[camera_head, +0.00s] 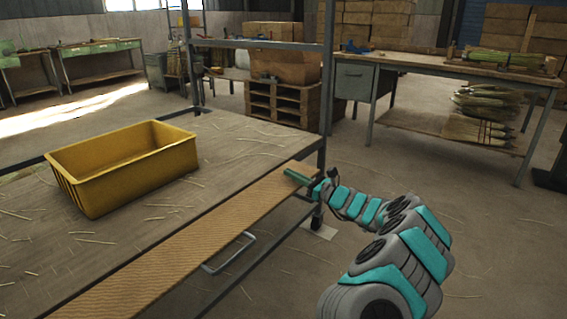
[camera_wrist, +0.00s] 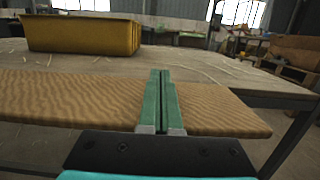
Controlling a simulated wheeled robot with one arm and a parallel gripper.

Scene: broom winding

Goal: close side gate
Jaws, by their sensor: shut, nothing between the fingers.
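The side gate (camera_head: 183,245) is a long wooden board along the near right edge of the table. It has a metal bar handle (camera_head: 228,254) on its outer side. The board also shows in the wrist view (camera_wrist: 70,97), lying across the picture. My gripper (camera_head: 298,178) is at the far end of the board, with its green fingers over or against it; I cannot tell whether they touch. In the wrist view the fingers (camera_wrist: 160,88) are together, with nothing between them. The handle is not visible in the wrist view.
A yellow bin (camera_head: 125,165) stands on the straw-strewn table (camera_head: 215,150). A metal post (camera_head: 324,110) rises at the table's far right corner, close to my gripper. A workbench (camera_head: 440,68) with straw bundles stands behind. The floor at the right is mostly clear.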

